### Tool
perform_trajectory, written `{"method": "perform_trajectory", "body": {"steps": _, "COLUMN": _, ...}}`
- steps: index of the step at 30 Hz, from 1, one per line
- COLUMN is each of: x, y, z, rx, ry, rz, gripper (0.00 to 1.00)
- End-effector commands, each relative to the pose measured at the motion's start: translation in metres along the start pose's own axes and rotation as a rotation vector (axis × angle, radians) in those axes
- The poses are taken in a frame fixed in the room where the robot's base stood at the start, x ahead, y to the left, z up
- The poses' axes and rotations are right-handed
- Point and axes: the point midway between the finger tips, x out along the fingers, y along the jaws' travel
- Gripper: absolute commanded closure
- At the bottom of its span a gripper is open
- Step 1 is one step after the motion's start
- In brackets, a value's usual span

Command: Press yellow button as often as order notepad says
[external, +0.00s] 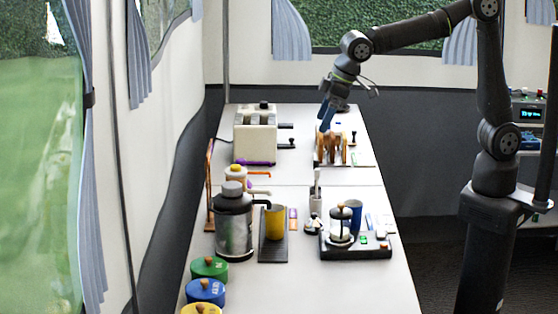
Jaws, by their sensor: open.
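My gripper (325,117) has blue fingers and points down over the far part of the white table, above a wooden rack (330,148). It is open, with nothing seen between the fingers. I cannot make out a yellow button for certain. A small pale container with a yellow top (236,170) stands behind the grey urn.
A cream toaster (255,138) stands left of the rack. Nearer are a grey urn (234,228), a yellow mug (275,222), a French press (341,224) on a dark base and a blue mug (354,212). Lidded canisters (208,268) line the left front. The front right table surface is clear.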

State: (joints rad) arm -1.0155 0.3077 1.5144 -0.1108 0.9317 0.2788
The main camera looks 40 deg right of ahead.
Motion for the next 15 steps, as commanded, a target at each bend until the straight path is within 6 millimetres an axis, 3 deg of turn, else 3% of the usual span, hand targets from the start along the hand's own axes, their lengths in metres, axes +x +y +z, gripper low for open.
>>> {"method": "perform_trajectory", "body": {"steps": 2, "x": 0.0002, "y": 0.0001, "z": 0.0000, "rx": 0.000, "ry": 0.000, "rz": 0.000, "gripper": 0.33}}
{"method": "perform_trajectory", "body": {"steps": 12, "x": 0.0003, "y": 0.0001, "z": 0.0001, "rx": 0.000, "ry": 0.000, "rz": 0.000, "gripper": 1.00}}
{"method": "perform_trajectory", "body": {"steps": 15, "x": 0.0004, "y": 0.0001, "z": 0.0001, "rx": 0.000, "ry": 0.000, "rz": 0.000, "gripper": 1.00}}
